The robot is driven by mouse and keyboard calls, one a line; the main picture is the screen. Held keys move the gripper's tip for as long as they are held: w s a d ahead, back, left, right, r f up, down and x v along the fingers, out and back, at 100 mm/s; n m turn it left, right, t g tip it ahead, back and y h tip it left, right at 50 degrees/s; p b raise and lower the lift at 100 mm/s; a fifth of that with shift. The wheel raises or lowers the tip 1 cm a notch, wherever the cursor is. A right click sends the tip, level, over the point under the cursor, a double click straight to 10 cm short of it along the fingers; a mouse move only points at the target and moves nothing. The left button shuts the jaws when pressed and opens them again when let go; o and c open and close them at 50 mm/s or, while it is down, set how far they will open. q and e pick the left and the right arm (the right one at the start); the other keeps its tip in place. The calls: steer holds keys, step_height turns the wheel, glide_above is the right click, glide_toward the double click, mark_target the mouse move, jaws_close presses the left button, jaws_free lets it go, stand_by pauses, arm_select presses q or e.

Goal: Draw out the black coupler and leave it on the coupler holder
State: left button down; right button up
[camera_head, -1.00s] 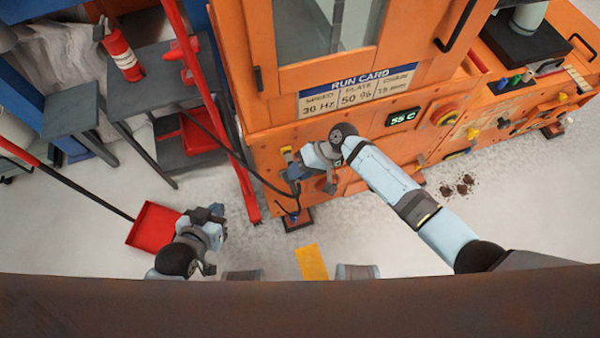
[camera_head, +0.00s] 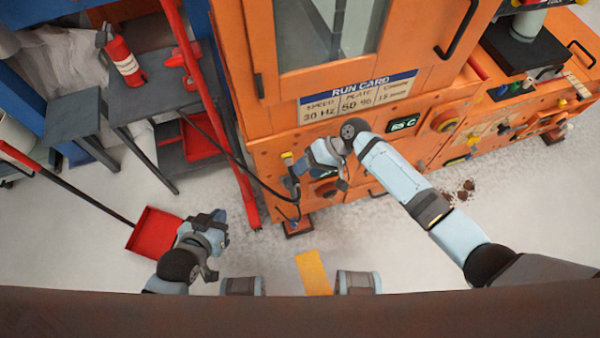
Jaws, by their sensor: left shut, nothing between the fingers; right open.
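My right gripper (camera_head: 314,180) is open at the lower front of the orange machine (camera_head: 270,150), reaching in from the right. A black cable (camera_head: 225,148) comes down from the left and ends close beside its left finger. A small dark piece (camera_head: 291,187) at the cable's end looks like the black coupler, but it is too small to be sure. A dark round fitting (camera_head: 326,188) shows on the machine just below the gripper. I cannot make out the coupler holder for certain. My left gripper (camera_head: 219,225) is shut and empty, low on the left beside the red dustpan.
A red dustpan (camera_head: 155,232) lies on the floor at left. A red post (camera_head: 225,150) stands left of the machine, with grey shelves (camera_head: 150,95) and a fire extinguisher (camera_head: 123,60) behind. Dark crumbs (camera_head: 462,190) lie on the floor at right. The front floor is mostly clear.

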steer(key=v, duration=1)
steer(key=shift+p, duration=0.35)
